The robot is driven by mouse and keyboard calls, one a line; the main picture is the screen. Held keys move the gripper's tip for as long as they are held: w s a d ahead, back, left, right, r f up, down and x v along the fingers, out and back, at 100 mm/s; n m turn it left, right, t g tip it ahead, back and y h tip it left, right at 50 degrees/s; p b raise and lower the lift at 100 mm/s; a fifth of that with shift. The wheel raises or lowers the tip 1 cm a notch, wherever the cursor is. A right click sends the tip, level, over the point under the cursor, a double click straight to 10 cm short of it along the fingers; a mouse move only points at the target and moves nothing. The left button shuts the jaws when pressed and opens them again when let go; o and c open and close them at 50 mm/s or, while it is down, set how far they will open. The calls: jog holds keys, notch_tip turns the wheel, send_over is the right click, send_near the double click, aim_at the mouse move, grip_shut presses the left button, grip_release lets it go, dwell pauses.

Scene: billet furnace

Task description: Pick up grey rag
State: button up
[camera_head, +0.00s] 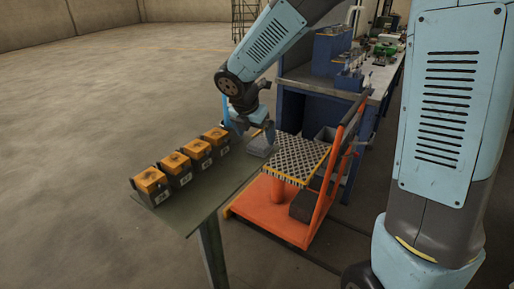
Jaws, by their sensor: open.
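The grey rag (262,146) appears as a small grey heap at the far right end of the green table (196,214). My gripper (252,130) is at the end of my light blue arm, which reaches in from the top. It points down just above and against the left side of the rag in the picture. The jaws are open. The fingers are small and dark here, and I cannot tell whether they touch the rag.
Several orange and black boxes (170,169) stand in a row along the table's left edge. An orange cart (280,215) with a perforated top (297,152) stands just right of the table. A blue workbench (304,84) is behind it. Open floor (110,90) lies to the left.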

aim_at(259, 144)
jog(key=shift+x, duration=2.7)
jog(key=shift+c, duration=0.4)
jog(key=c, duration=0.9)
jog(key=shift+c, duration=0.2)
jog(key=shift+r, duration=0.1)
